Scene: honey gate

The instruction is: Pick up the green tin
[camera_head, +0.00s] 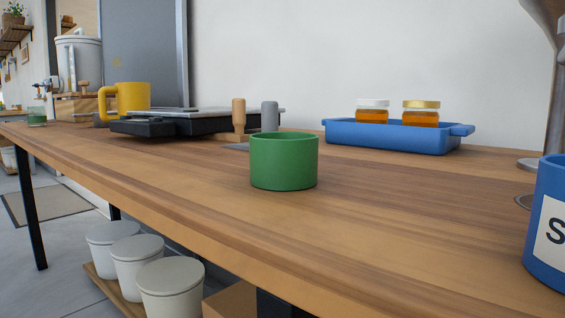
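The green tin (284,164) stands upright on the wooden table (400,215), near the middle of the head camera view. It is a short, wide cylinder, and nothing in front hides it. I cannot see its inside from this low angle. My gripper is not in view.
Behind it stand a wooden peg (239,115), a grey peg (270,116) and a black tray-like device (170,124). A blue tray (390,139) with two honey jars is back right. A yellow mug (130,97) is left, a blue container (548,225) right. Table around the tin is clear.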

